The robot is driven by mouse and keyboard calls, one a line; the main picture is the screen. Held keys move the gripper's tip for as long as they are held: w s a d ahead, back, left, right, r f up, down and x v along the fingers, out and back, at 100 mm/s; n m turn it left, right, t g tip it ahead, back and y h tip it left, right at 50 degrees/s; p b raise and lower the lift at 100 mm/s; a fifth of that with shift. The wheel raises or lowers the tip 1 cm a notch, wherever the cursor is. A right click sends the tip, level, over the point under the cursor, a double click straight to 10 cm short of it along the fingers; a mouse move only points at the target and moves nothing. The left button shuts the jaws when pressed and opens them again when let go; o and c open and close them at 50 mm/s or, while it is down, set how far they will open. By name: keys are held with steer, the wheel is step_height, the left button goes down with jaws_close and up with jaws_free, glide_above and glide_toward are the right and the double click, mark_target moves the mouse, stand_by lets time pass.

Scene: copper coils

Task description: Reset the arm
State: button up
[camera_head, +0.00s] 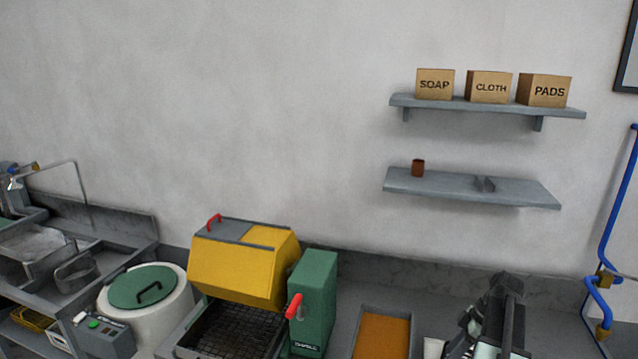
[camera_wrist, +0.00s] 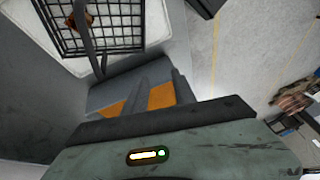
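My arm (camera_head: 497,318) rises at the bottom right of the head view, in front of the counter, right of a grey tray with an orange floor (camera_head: 382,332). In the wrist view, two dark grey fingers of my gripper (camera_wrist: 163,78) stand apart. Orange shows between them and left of them, and nothing is seen held. A black wire basket (camera_wrist: 112,43) lies at the upper left of the wrist view, with a small reddish-brown piece (camera_wrist: 82,19) in it. My fingertips in the head view are hard to make out.
A yellow-hooded machine (camera_head: 240,272) with a green box (camera_head: 314,300) stands left of the tray. A green-lidded drum (camera_head: 145,288) and sinks are farther left. Shelves above hold cartons (camera_head: 489,87) and a brown cup (camera_head: 418,168). Blue pipes (camera_head: 612,225) run at right.

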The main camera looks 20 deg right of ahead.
steer(key=w+a+f+n+g+b, duration=0.15)
steer(key=w+a, duration=0.35)
steer(key=a, duration=0.7)
steer(key=w+a+f+n+g+b, duration=0.15)
steer(key=w+a, duration=0.45)
steer(key=a, duration=0.6)
steer(key=a+f+m+h, duration=0.2)
steer(key=a+m, duration=0.4)
steer(key=a, duration=0.3)
steer(key=s+a+f+m+t+h+b, duration=0.1)
steer(key=a+f+m+h, duration=0.1)
steer(key=a+m, duration=0.4)
steer(key=shift+s+a+h, duration=0.15)
steer(key=shift+a+h, duration=0.15)
steer(key=shift+a, duration=1.15)
